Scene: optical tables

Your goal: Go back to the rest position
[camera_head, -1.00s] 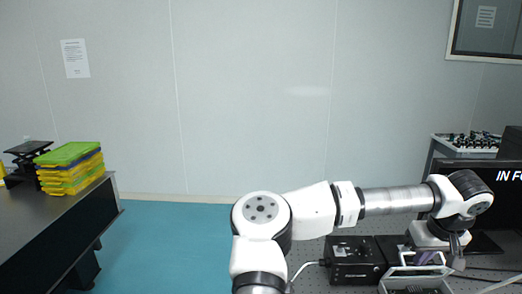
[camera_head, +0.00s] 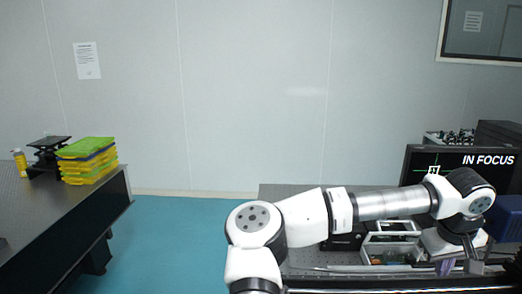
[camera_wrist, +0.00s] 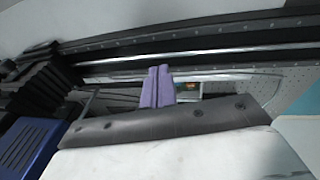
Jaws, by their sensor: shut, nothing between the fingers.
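My gripper (camera_head: 458,266) is at the lower right of the head view, at the end of my arm, in front of the right-hand optical table (camera_head: 300,205). In the wrist view its purple fingers (camera_wrist: 157,87) are together, with nothing between them. The fingertips are small and partly hidden in the head view. My arm is bent, reaching to the right.
A monitor reading IN FOCUS (camera_head: 487,160) stands behind my wrist. A white-framed tray (camera_head: 392,230) and a black box (camera_head: 343,240) are on the right table. Stacked green and yellow trays (camera_head: 87,162) sit on the left table (camera_head: 60,215). Teal floor (camera_head: 175,245) lies clear between the tables.

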